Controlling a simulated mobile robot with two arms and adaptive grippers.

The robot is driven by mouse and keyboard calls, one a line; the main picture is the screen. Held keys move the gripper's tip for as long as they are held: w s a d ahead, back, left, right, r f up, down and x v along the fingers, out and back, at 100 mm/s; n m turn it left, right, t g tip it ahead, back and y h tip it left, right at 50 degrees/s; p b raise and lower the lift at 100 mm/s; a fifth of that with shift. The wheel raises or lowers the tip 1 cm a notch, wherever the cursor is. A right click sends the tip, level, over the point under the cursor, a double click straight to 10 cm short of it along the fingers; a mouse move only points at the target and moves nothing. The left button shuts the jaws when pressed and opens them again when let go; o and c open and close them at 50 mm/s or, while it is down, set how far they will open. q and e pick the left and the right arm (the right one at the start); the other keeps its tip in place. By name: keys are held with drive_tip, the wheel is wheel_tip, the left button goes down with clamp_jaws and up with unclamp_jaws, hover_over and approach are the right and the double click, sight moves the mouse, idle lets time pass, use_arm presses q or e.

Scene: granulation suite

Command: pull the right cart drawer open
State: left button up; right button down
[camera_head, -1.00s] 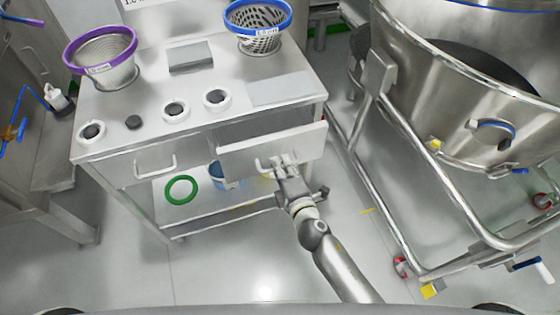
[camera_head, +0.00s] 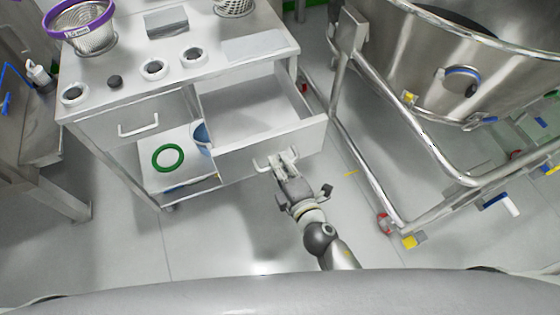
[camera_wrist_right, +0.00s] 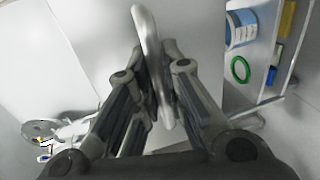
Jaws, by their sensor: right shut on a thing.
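The right cart drawer (camera_head: 250,108) is pulled well out of the steel cart (camera_head: 120,68) in the head view, and its inside looks empty. My right gripper (camera_head: 284,160) is shut on the drawer's bar handle (camera_head: 262,164) at the drawer front. In the right wrist view the handle (camera_wrist_right: 146,30) runs between the two fingers of the gripper (camera_wrist_right: 152,90). The left drawer (camera_head: 140,122) of the cart is closed. My left gripper is not in view.
A purple-rimmed sieve (camera_head: 80,28) and white ring-shaped pieces (camera_head: 154,69) stand on the cart top. A green ring (camera_head: 168,158) lies on the lower shelf. A large steel vessel on a tubular frame (camera_head: 440,170) stands to the right. Floor in front is clear.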

drive_tip(key=c, duration=1.5)
unclamp_jaws()
drive_tip(key=shift+s, duration=0.1)
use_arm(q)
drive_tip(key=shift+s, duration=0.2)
use_arm(e)
drive_tip(key=v, duration=1.2)
drive_tip(key=s+d+f+m+g+h+p, duration=0.1)
drive_tip(key=s+d+f+m+g, duration=0.3)
drive_tip(key=f, duration=1)
drive_tip(key=s+d+f+m+g+h, duration=0.15)
drive_tip(key=s+f+m, duration=0.3)
drive_tip(key=f, duration=0.95)
use_arm(q)
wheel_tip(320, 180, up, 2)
drive_tip(key=shift+p, duration=0.5)
use_arm(e)
drive_tip(key=s+d+f+m+g+h, duration=0.1)
drive_tip(key=s+d+f+m+g, duration=0.3)
drive_tip(key=s+f, duration=0.3)
drive_tip(key=s+d+f+m+g+h, duration=0.1)
drive_tip(key=s+d+f+m+g, duration=0.3)
drive_tip(key=s, duration=0.6)
drive_tip(key=d+f+m, duration=0.2)
drive_tip(key=d+f, duration=0.1)
drive_tip(key=shift+s+d+f+m, duration=0.2)
drive_tip(key=shift+s+f+m, duration=0.15)
drive_tip(key=shift+f, duration=0.05)
